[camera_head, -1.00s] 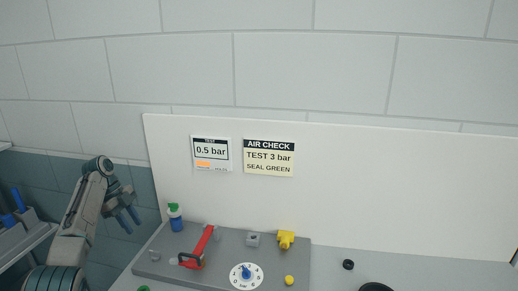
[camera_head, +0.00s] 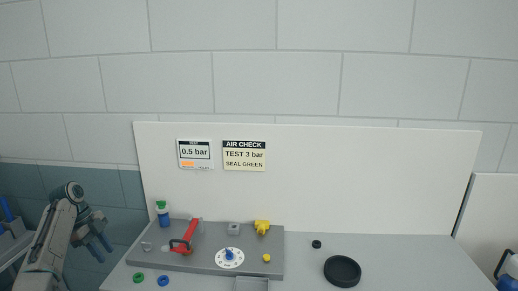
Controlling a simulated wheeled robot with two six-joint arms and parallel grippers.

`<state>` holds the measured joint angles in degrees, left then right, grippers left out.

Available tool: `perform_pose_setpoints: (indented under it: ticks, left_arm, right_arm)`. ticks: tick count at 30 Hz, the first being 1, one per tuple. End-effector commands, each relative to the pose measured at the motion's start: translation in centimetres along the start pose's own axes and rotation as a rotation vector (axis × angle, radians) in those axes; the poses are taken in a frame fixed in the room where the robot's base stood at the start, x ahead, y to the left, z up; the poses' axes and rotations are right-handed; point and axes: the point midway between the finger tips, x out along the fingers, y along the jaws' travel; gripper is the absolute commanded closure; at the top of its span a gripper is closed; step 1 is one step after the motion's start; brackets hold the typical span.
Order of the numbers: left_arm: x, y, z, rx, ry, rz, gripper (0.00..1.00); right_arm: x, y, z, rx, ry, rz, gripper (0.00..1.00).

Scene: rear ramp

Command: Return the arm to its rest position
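My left gripper (camera_head: 98,236) is raised at the left side of the view, left of the workbench. Its two blue-grey fingers stand apart with nothing seen between them. It is clear of the bench and of everything on it. My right gripper is not in view.
The bench (camera_head: 400,262) carries a grey panel (camera_head: 205,261) with a red lever (camera_head: 193,234), a dial (camera_head: 229,257) and a yellow fitting (camera_head: 262,227). A green-capped bottle (camera_head: 163,214), green ring (camera_head: 138,279), blue ring (camera_head: 163,281) and black dish (camera_head: 342,271) stand around it. Two signs hang behind.

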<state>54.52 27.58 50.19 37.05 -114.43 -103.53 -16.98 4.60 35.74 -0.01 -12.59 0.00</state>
Motion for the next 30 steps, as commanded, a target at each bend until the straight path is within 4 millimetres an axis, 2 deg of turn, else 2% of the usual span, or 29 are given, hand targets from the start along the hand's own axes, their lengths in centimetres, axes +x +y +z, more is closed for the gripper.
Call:
perform_pose_setpoints:
  ticks: [4, 11, 17, 21, 24, 30]
  left_arm:
    - [2.3, 0.6, -0.1, -0.045, -0.034, 0.006, 0.70]
    - [6.7, 2.1, -0.3, -0.145, -0.105, 0.001, 0.70]
    - [12.4, 4.9, -1.1, -0.273, -0.186, -0.022, 0.70]
    - [17.7, 8.8, -2.3, -0.408, -0.250, -0.070, 0.70]
    - [20.9, 12.0, -3.5, -0.510, -0.282, -0.119, 0.70]
    - [25.6, 19.5, -6.4, -0.723, -0.302, -0.234, 0.70]
  right_arm:
    - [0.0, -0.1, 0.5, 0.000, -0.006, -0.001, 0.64]
    - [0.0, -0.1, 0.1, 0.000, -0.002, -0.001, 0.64]
    - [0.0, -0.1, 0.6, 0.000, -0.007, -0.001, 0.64]
    - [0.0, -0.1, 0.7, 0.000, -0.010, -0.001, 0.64]
    - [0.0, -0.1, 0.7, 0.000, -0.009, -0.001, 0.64]
    - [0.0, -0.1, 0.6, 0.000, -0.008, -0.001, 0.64]
